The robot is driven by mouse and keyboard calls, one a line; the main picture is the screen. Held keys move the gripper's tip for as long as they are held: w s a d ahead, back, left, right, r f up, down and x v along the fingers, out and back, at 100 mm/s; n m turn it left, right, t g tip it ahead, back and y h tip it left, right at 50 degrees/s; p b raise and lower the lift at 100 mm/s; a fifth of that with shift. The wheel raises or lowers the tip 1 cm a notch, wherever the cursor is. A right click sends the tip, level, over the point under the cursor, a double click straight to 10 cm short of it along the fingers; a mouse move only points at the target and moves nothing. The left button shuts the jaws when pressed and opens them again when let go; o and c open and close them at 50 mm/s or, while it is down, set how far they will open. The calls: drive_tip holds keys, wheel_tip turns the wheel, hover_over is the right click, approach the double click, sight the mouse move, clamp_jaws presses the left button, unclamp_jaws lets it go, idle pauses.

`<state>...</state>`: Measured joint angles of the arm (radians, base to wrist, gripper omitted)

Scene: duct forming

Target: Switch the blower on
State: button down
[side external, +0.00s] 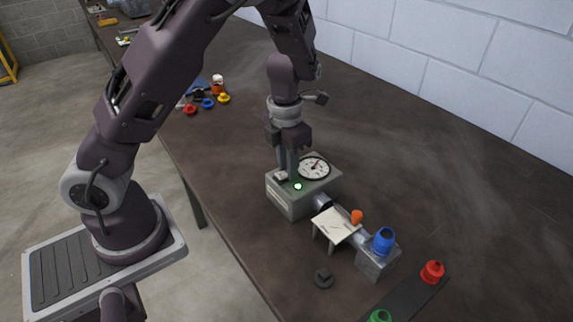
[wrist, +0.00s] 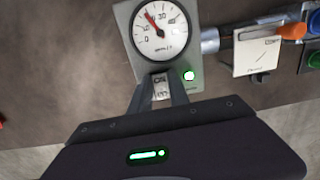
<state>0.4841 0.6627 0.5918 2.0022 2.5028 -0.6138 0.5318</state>
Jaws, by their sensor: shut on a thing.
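The blower (side external: 292,203) is a grey-green box on the dark table, with a round white dial (side external: 314,168) on top. In the wrist view the dial (wrist: 158,32) has a red needle pointing to the upper left, off the zero mark. A green lamp (wrist: 188,75) beside the dial is lit. A small pale switch (wrist: 160,79), with letters that look like "ON", sits below the dial. My gripper (wrist: 162,97) points down from above, its fingers closed around the switch. The fingertips partly hide it.
A duct with a small white panel (side external: 335,224), an orange knob (side external: 356,216) and a blue fitting (side external: 384,240) extends from the blower. Red (side external: 432,271) and green fittings stand nearby. Several coloured parts lie at the back left.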

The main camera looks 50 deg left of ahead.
drive_tip(key=shift+w+r, duration=0.1)
drive_tip(key=shift+w, duration=0.1)
drive_tip(key=c, duration=1.2)
unclamp_jaws()
drive_tip(key=shift+c, duration=0.2)
drive_tip(key=r, duration=0.7)
drive_tip(key=shift+s, duration=0.2)
